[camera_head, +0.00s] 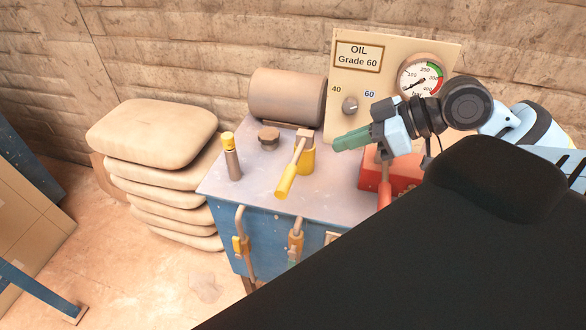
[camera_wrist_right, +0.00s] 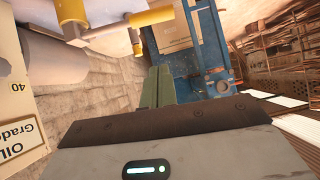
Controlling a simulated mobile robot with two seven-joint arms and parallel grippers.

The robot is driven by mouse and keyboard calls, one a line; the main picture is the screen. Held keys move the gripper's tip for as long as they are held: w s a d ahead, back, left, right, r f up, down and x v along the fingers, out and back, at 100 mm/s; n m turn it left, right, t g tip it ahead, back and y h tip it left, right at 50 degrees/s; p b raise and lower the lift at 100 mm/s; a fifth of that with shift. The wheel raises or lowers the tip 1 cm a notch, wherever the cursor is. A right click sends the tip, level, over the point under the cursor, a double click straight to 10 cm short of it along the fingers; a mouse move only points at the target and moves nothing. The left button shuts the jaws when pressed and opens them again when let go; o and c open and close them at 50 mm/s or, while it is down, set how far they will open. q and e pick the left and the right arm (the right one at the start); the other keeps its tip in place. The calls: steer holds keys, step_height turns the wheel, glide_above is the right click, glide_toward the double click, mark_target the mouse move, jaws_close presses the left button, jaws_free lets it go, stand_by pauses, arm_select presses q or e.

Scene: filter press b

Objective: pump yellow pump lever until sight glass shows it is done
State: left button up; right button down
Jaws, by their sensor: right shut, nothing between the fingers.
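The yellow pump lever (camera_head: 286,182) slants up and back to a yellow pump body (camera_head: 307,158) on the bench top. Its yellow handle end points toward the front edge. The lever also shows at the top of the right wrist view (camera_wrist_right: 150,17). My right gripper (camera_head: 338,144) has green fingers, shut and empty, above and to the right of the lever, apart from it. The fingers also show in the right wrist view (camera_wrist_right: 158,86). I cannot tell for certain which part is the sight glass. My left gripper is out of view.
A yellow-capped post (camera_head: 231,158) stands left of the lever. A panel (camera_head: 342,85) with a dial knob (camera_head: 350,105) and pressure gauge (camera_head: 420,78) stands behind. A red lever (camera_head: 384,190) is at right. Stacked sacks (camera_head: 155,135) lie left. My dark body hides the lower right.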

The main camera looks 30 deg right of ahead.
mark_target(294, 162)
steer(key=shift+f, duration=0.1)
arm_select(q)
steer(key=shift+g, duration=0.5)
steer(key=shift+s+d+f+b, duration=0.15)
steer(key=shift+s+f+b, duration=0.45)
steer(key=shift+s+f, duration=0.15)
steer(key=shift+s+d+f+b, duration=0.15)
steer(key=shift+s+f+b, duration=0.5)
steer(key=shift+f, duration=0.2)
arm_select(e)
steer(key=s+d+f+x, duration=0.1)
steer(key=f+x, duration=0.1)
steer(key=x, duration=1)
steer(key=shift+a+f, duration=0.25)
steer(key=shift+f, duration=0.1)
steer(key=shift+w, duration=0.1)
